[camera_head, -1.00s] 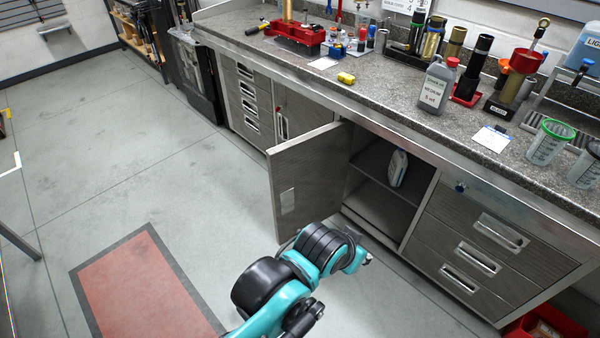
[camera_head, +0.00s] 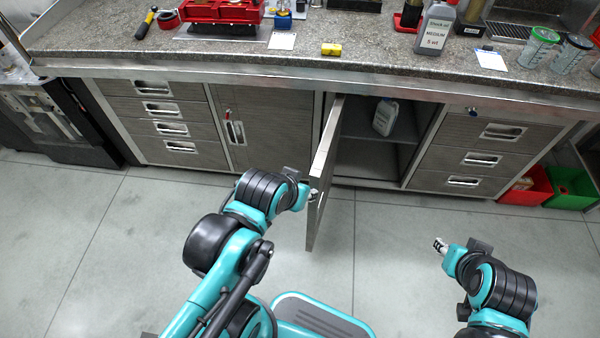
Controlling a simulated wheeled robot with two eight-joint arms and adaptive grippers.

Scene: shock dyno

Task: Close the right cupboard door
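The right cupboard door (camera_head: 325,165) stands open, swung out from the counter front and seen almost edge-on. Its hinge side is at the left of the opening. Behind it the cupboard (camera_head: 365,155) shows a shelf with a white bottle (camera_head: 385,117) on it. My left gripper (camera_head: 312,194) is at the left face of the door, close to its free edge. It looks to be touching or nearly touching the door; its fingers are too small to read. My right gripper (camera_head: 438,243) is over the floor, right of the door and apart from it. Its fingers are also unclear.
The closed left cupboard door (camera_head: 270,130) and a drawer stack (camera_head: 165,125) are left of the opening; more drawers (camera_head: 480,150) are right. The counter (camera_head: 380,62) holds bottles, cups and a red fixture. Red (camera_head: 525,190) and green (camera_head: 572,188) bins stand at right.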

